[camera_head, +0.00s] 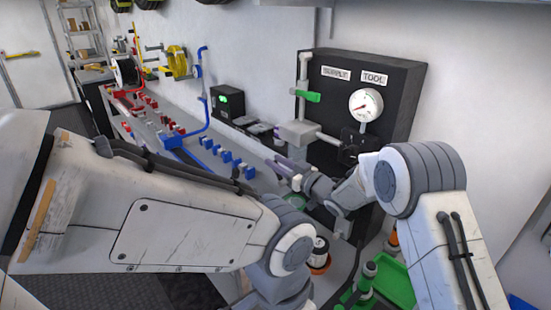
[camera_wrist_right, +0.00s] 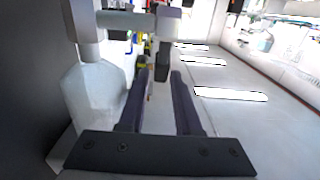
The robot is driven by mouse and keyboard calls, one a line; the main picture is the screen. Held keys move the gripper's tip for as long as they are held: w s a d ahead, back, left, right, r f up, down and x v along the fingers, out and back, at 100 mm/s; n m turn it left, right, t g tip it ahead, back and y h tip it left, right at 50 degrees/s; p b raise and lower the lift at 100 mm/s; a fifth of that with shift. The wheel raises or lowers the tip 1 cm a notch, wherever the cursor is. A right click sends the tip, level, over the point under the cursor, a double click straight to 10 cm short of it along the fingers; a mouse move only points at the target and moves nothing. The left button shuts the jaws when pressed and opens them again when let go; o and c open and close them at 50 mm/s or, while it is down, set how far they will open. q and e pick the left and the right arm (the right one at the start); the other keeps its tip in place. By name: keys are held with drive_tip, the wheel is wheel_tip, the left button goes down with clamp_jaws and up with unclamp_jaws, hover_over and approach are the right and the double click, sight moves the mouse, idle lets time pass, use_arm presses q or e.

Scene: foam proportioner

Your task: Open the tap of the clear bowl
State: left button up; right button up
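The clear bowl (camera_wrist_right: 92,100) shows in the right wrist view as a translucent vessel at the left, under grey pipe fittings. A grey block with a dark lever-like piece (camera_wrist_right: 163,62) hangs to the right of the bowl; I cannot tell for sure that it is the tap. My right gripper (camera_wrist_right: 158,78) is open, its two dark fingers apart, with the dark piece beyond the tips, near the gap between them. Contact cannot be told. In the head view my right gripper (camera_head: 283,163) is below the grey fitting (camera_head: 298,132). My left gripper is out of view.
A black panel (camera_head: 395,75) with a gauge (camera_head: 364,105) and a green-handled valve (camera_head: 308,96) stands behind. A bench with blue valves (camera_head: 225,155) runs left. A green tray (camera_head: 396,280) is below, right. My left arm crosses the foreground.

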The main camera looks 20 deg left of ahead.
drive_tip(key=shift+w+a, duration=0.25)
drive_tip(key=shift+a, duration=0.15)
clamp_jaws()
idle(1.2)
